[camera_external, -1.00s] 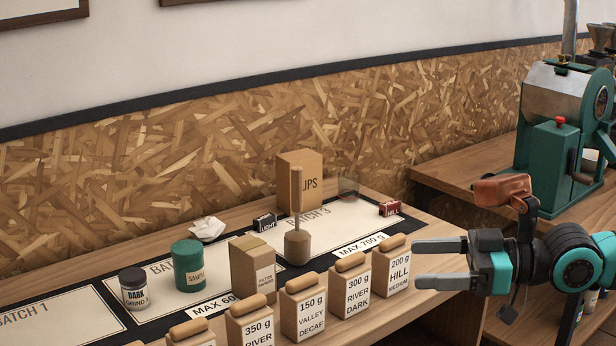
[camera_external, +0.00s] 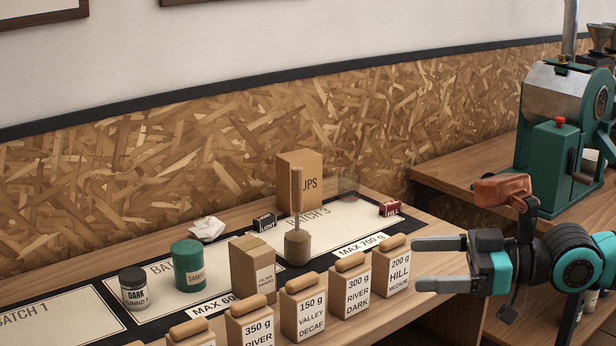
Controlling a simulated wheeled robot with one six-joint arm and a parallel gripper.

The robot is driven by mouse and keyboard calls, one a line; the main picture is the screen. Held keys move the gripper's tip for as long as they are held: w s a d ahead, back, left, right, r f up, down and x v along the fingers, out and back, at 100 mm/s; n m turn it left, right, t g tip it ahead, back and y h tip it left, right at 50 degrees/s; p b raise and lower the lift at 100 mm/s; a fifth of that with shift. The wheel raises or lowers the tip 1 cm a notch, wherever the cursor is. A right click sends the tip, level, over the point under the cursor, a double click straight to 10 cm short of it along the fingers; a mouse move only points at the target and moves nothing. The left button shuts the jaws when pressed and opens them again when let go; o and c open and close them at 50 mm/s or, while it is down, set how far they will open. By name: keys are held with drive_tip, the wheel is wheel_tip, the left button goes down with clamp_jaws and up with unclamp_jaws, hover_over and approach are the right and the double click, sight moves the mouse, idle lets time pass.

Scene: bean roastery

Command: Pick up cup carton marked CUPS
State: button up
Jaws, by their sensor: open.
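The cup carton (camera_external: 313,172) is a brown box standing upright at the back of the table, near the chipboard wall. My gripper (camera_external: 416,264) is open and empty, at the right of the picture. Its two fingers point left, past the right-hand bags, well apart from the carton and to its right and nearer the camera.
Several labelled bean bags (camera_external: 390,268) line the table's front. A green roaster (camera_external: 548,160) stands right.

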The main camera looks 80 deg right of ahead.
drive_tip(key=w+d+r+m+g+h, duration=0.25)
drive_tip(key=w+d+r+m, duration=0.2)
drive_tip(key=w, duration=0.45)
drive_tip(key=w+d+r+m+g+h, duration=0.15)
drive_tip(key=w+d+m+g, duration=0.3)
drive_tip(key=w+d, duration=0.7)
drive_tip(key=w+d+r+m+g, duration=0.25)
drive_tip(key=w+d+m, duration=0.45)
drive_tip(key=d, duration=0.7)
drive_tip(key=m+g+y, duration=0.3)
drive_tip(key=m+g, duration=0.4)
drive_tip(key=m, duration=0.2)
hover_over(299, 155)
drive_tip(key=w+a, duration=0.4)
drive_tip(key=a, duration=0.5)
wheel_tip(299, 155, down, 11)
drive_tip(key=s+d+f+m, duration=0.1)
drive_tip(key=d+f, duration=0.1)
drive_tip(key=d, duration=0.1)
drive_tip(key=s+d+f+m, duration=0.1)
drive_tip(key=d+f, duration=0.1)
drive_tip(key=d, duration=0.1)
drive_tip(key=s+d+f+m+g+y, duration=0.1)
drive_tip(key=s+d, duration=0.1)
drive_tip(key=d, duration=0.1)
drive_tip(key=shift+d+f, duration=0.1)
drive_tip(key=shift+f, duration=0.3)
wheel_tip(299, 155, down, 8)
drive_tip(key=shift+r, duration=0.25)
